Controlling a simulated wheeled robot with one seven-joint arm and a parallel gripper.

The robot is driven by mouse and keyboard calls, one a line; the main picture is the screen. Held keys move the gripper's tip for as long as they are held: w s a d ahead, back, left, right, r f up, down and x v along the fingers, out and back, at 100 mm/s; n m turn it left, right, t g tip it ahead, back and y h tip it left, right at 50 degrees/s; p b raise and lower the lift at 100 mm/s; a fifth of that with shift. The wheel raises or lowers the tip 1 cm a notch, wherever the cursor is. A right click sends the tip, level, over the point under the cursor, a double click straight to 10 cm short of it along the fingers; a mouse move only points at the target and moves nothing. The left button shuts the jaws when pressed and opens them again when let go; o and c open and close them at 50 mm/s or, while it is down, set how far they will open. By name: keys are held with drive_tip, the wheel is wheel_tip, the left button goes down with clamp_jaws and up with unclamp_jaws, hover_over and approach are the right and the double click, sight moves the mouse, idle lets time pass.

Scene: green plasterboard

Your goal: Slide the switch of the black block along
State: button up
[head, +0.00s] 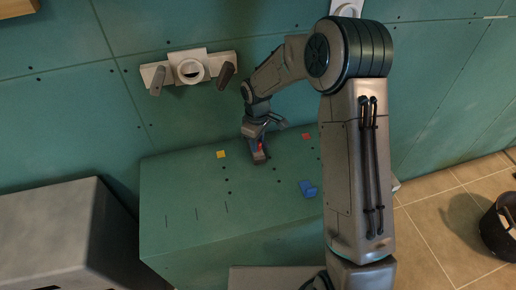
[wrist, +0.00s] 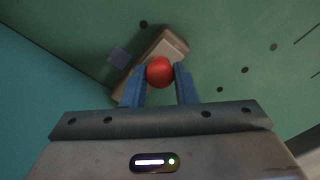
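The black block (head: 259,156) sits on the green box top, below my gripper in the head view, partly hidden by it. In the wrist view the block (wrist: 180,40) looks grey-brown with a paler top face, and lies tilted across the picture. Its switch carries a round red knob (wrist: 159,72), which also shows as a red spot in the head view (head: 261,146). My gripper (wrist: 160,71) has its two blue fingers on either side of the knob, and they appear to touch it. The knob hides part of the block and its slot.
The green box top (head: 180,200) also bears a yellow square (head: 221,154), a red square (head: 306,136) and a blue piece (head: 308,189). A white wall fixture (head: 190,70) with two dark handles is behind. A grey box (head: 60,225) stands at left, a dark bucket (head: 499,228) at right.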

drive_tip(key=shift+w+a, duration=0.25)
drive_tip(key=shift+w, duration=0.6)
drive_tip(key=shift+w+a, duration=0.25)
drive_tip(key=shift+w, duration=0.6)
idle(0.5)
drive_tip(key=o, duration=0.9)
wheel_tip(320, 180, up, 14)
drive_tip(key=shift+f+b, duration=0.1)
drive_tip(key=shift+b, duration=0.35)
drive_tip(key=shift+c, duration=0.5)
